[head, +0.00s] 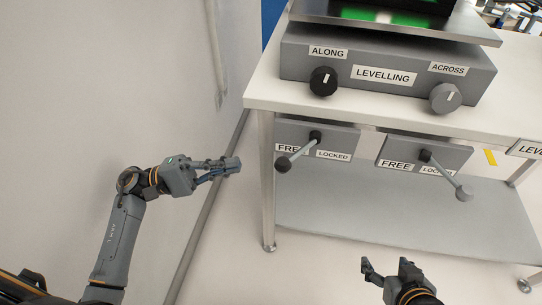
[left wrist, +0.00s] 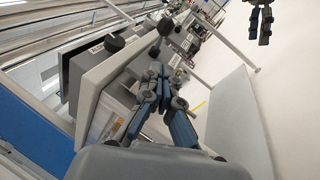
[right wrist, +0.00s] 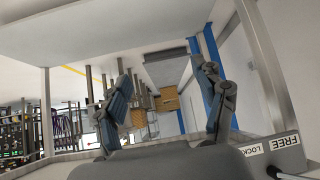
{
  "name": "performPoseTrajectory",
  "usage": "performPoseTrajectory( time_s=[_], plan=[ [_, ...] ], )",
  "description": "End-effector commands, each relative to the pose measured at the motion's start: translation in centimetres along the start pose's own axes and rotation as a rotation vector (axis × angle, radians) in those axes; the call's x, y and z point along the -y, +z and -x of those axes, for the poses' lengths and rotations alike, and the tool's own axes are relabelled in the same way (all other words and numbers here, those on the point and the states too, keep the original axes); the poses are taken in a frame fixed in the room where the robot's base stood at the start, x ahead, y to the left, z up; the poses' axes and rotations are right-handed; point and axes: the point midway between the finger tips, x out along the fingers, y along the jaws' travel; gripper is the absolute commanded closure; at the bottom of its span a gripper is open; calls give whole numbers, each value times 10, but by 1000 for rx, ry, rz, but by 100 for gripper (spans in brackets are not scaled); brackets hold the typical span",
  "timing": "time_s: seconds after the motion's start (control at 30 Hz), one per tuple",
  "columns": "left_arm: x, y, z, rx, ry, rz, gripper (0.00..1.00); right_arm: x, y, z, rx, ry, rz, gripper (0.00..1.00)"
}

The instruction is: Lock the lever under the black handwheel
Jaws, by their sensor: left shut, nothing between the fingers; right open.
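The black handwheel (head: 323,81) is on the grey levelling box under the label ALONG. Below it, on a grey plate under the tabletop, is the lever (head: 297,154), with a dark pivot and a dark ball end. It points down and left, on the side of the FREE label (head: 287,147); the LOCKED label (head: 333,155) is to its right. My left gripper (head: 238,165) is shut and empty, left of the lever's ball and apart from it. Its fingers also show in the left wrist view (left wrist: 165,100). My right gripper (head: 385,267) is open and empty, low in front of the table.
A second lever (head: 445,176) under the grey handwheel (head: 445,97) points down and right, towards its LOCKED label. The table leg (head: 267,185) stands between my left gripper and the space under the table. A lower shelf (head: 400,205) lies below. Floor in front is clear.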

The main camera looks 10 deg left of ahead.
Motion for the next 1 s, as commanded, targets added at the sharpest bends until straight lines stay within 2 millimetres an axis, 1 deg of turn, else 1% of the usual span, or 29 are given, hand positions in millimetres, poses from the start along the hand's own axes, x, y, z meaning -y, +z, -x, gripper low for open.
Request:
performPoseTrajectory(
  time_s=[0.17, 0.4, 0.5, 0.6, 0.77, 1.0],
  plan=[
    [-1, 1, -16, 3, 2, 1, 100, -1, 10, 3, 50, 3, -1, 30],
    [-2, 1, -60, 3, 4, 1, 100, -5, 39, 13, 196, 11, -5, 30],
    [-2, 1, -77, 3, 4, 1, 100, -6, 50, 18, 252, 14, -6, 30],
    [-1, 0, -89, 1, 3, 2, 100, -7, 59, 22, 295, 16, -8, 30],
    [0, 0, -99, 1, 2, 3, 100, -8, 66, 26, 332, 18, -9, 30],
    [0, 0, -100, 0, 1, 3, 100, -8, 68, 26, 338, 18, -9, 30]
  ],
)
